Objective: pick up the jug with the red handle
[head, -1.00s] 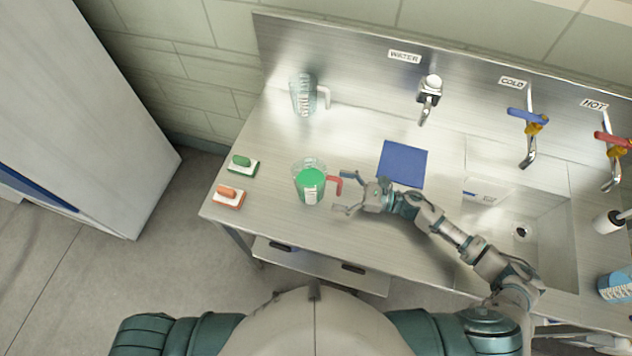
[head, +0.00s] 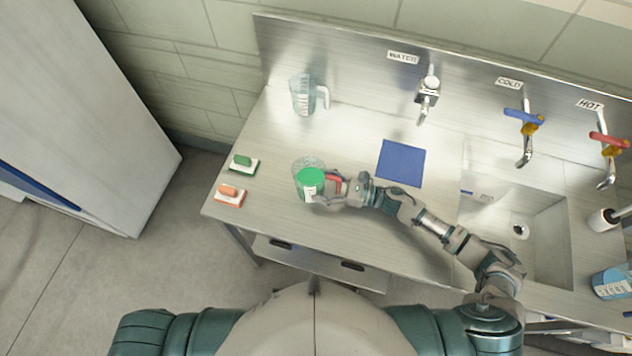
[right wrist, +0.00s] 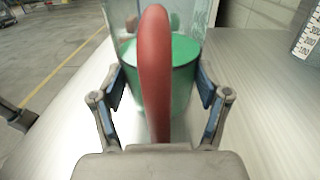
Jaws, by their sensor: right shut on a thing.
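The jug with the red handle (head: 309,183) stands on the steel counter. It is clear and holds green contents. Its red handle (head: 335,181) points right, towards my right gripper (head: 325,189). In the right wrist view the red handle (right wrist: 155,75) runs between the two fingers of my right gripper (right wrist: 160,82), with the green jug (right wrist: 187,78) just behind. The fingers are shut on the jug, one on each side; their exact contact is hard to see.
A clear jug with a pale handle (head: 303,95) stands behind on the counter (head: 262,150). A blue cloth (head: 401,163) lies right, before the sink (head: 540,225) and taps.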

